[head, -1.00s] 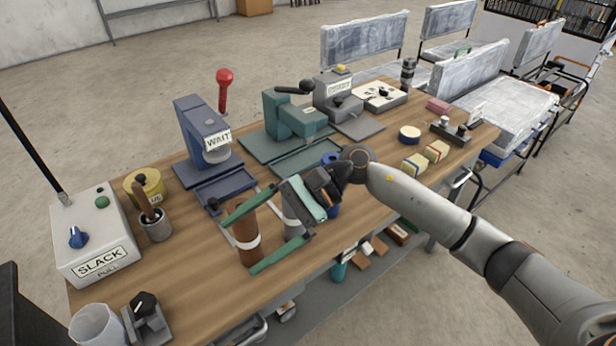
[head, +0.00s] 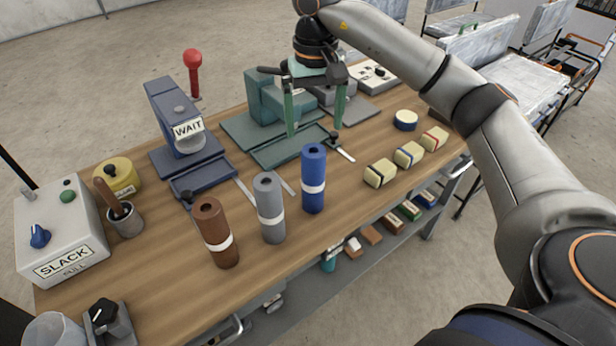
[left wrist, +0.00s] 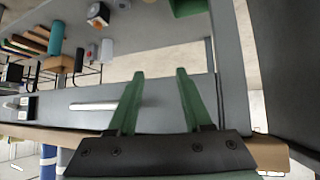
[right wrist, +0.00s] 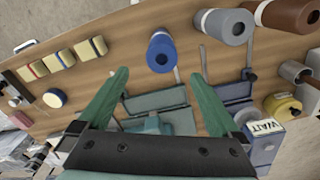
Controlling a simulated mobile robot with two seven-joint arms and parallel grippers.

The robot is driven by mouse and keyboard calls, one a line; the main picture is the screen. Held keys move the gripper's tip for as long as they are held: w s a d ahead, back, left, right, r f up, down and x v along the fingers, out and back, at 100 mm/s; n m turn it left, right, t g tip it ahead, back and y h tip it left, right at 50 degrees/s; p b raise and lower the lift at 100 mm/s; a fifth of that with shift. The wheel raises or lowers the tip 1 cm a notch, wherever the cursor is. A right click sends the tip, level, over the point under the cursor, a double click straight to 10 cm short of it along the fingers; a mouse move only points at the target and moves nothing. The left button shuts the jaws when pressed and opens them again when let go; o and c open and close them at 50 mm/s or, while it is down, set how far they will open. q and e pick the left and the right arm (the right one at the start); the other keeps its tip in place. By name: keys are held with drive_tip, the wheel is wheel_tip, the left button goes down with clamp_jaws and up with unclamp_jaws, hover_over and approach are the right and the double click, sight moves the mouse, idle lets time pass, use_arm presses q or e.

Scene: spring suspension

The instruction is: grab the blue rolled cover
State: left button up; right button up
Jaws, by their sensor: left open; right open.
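The blue rolled cover (head: 313,180) stands upright on the wooden bench with a white band around it, at the right end of a row of three rolls. In the right wrist view the blue roll (right wrist: 161,52) shows top-on, beyond the fingertips and roughly between them. My right gripper (head: 314,134) is open and empty, fingers pointing down, behind the blue roll near the green press and apart from the roll. My left gripper (left wrist: 156,73) is open and empty in its own wrist view, beside the bench's lower shelf; it is not in the head view.
A grey roll (head: 270,208) and a brown roll (head: 216,232) stand left of the blue one. The green press (head: 275,105) and the blue press (head: 185,125) stand behind. Several yellow blocks (head: 380,173) lie to the right. Bare wood shows between blue roll and blocks.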

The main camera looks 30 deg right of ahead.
sight(314, 167)
drive_tip(key=f, duration=0.6)
drive_tip(key=f+p, duration=0.1)
drive_tip(key=f, duration=0.4)
drive_tip(key=shift+s+a+f, duration=0.15)
drive_tip(key=shift+s+f, duration=0.05)
drive_tip(key=shift+f, duration=0.15)
drive_tip(key=shift+c, duration=0.3)
drive_tip(key=c, duration=1.5)
